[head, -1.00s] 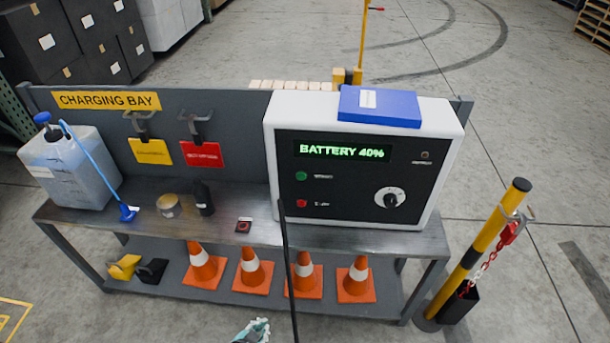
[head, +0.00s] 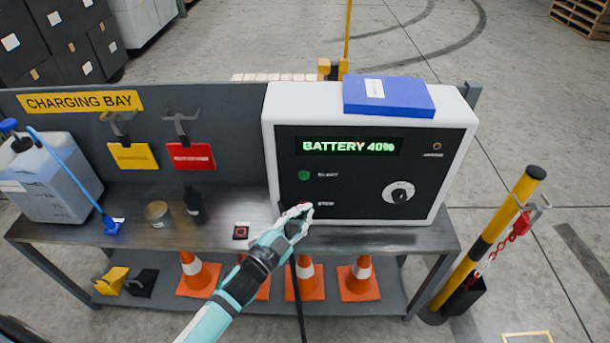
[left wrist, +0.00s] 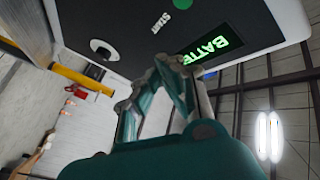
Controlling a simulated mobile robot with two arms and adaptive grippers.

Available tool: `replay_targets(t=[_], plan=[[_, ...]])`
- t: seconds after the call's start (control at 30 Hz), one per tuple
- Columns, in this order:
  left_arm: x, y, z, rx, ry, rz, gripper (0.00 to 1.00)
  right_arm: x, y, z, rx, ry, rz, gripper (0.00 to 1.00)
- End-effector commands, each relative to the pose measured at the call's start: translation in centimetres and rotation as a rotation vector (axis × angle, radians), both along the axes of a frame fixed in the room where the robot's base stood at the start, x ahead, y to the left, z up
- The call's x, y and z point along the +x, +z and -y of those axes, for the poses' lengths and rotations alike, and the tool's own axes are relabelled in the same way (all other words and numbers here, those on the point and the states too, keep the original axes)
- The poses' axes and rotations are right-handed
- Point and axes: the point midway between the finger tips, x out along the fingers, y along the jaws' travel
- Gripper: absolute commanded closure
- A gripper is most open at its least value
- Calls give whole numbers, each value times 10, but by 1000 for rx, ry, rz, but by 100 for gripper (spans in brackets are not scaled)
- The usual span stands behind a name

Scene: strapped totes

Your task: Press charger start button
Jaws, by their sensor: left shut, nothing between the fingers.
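The white charger (head: 452,150) with a black front panel stands on the bench, its display (head: 348,147) reading BATTERY 40%. The green start button (head: 304,175) is on the panel's left, beside the START label. It shows at the top edge of the left wrist view (left wrist: 180,4). The red stop button below it is hidden by my left gripper (head: 303,211). This gripper is shut and empty, its fingertips below the start button and apart from it. In the left wrist view its fingers (left wrist: 158,84) are before the panel. My right gripper is not in view.
A dial (head: 398,192) is on the panel's right and a blue box (head: 388,97) lies on top. The bench (head: 125,203) holds a jug (head: 50,190), a small tin (head: 158,214) and a dark bottle (head: 193,204). A striped post (head: 498,235) stands at right.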

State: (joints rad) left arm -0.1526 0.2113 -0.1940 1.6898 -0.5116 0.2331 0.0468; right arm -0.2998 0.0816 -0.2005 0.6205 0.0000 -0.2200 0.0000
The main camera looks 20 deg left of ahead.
Motion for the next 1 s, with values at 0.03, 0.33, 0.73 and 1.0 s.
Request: replay_targets(t=[0.03, 0.33, 0.73, 1.0], plan=[[0, 1, 0, 1, -2, 3, 100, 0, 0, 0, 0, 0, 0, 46], [1, 1, 0, 1, 0, 1, 100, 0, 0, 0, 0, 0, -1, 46], [40, -2, -11, 3, -1, 3, 100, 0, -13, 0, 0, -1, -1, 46], [72, -1, -21, 3, -1, 1, 100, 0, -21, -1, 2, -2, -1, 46]])
